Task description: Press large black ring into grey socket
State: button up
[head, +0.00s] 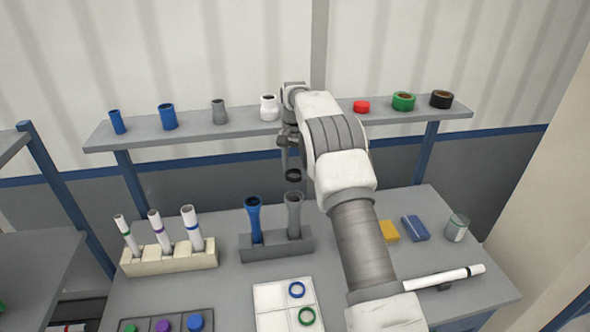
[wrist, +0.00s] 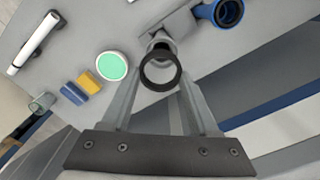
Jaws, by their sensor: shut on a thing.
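My gripper (head: 291,160) is shut on the large black ring (head: 293,176). The ring hangs in the air above the grey socket (head: 294,214), apart from it in the head view. The grey socket has a flared mouth and stands upright in a grey block (head: 276,246), to the right of a blue socket (head: 254,219). In the wrist view, the black ring (wrist: 145,82) sits between the fingertips of my gripper (wrist: 160,78). The grey socket (wrist: 161,42) shows behind it, partly covered by the ring. The blue socket (wrist: 226,12) is at the top right there.
A shelf (head: 340,119) behind holds several fittings. A cream rack (head: 170,262) with white tubes stands left. A white tray (head: 271,320) with a blue and a green ring lies in front. Yellow (head: 388,231) and blue (head: 416,228) boxes and a white tube (head: 443,278) lie right.

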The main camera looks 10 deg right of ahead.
jog(key=shift+w+f, duration=0.1)
jog(key=shift+w, duration=0.25)
notch_tip(320, 180, down, 4)
jog(key=b, duration=0.4)
jog(key=shift+s+f, duration=0.1)
jog(key=shift+f+b, duration=0.35)
jog(key=shift+f, duration=0.95)
jog(key=shift+f+p, duration=0.25)
jog(key=shift+p, duration=0.05)
dwell(0.4)
jog(key=o, duration=1.4)
jog(key=shift+o, duration=0.3)
jog(key=shift+r, duration=0.15)
